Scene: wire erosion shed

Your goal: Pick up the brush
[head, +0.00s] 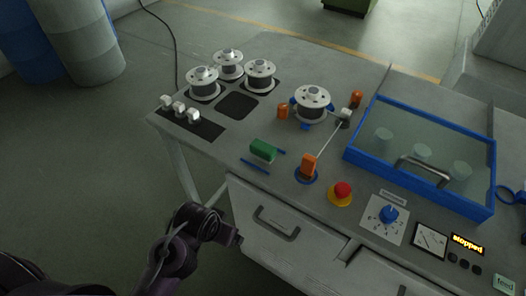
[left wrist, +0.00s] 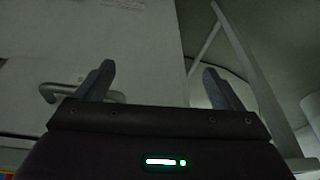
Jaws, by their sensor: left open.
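A green block (head: 263,150) lies on the grey bench top between two thin blue strips, near the front edge. It looks like the brush, but its bristles cannot be made out. My left gripper (head: 237,239) is below the bench top, in front of the drawer fronts and apart from the block. In the left wrist view its two fingers (left wrist: 157,85) are spread with nothing between them. The green block does not show in that view. My right gripper is not in view.
Several metal spools (head: 202,84) stand at the back left. An orange piece (head: 309,165) on a blue base and a red button (head: 342,191) are right of the block. A blue-framed cover (head: 418,203) is farther right. A drawer handle (head: 275,222) juts out below the bench edge.

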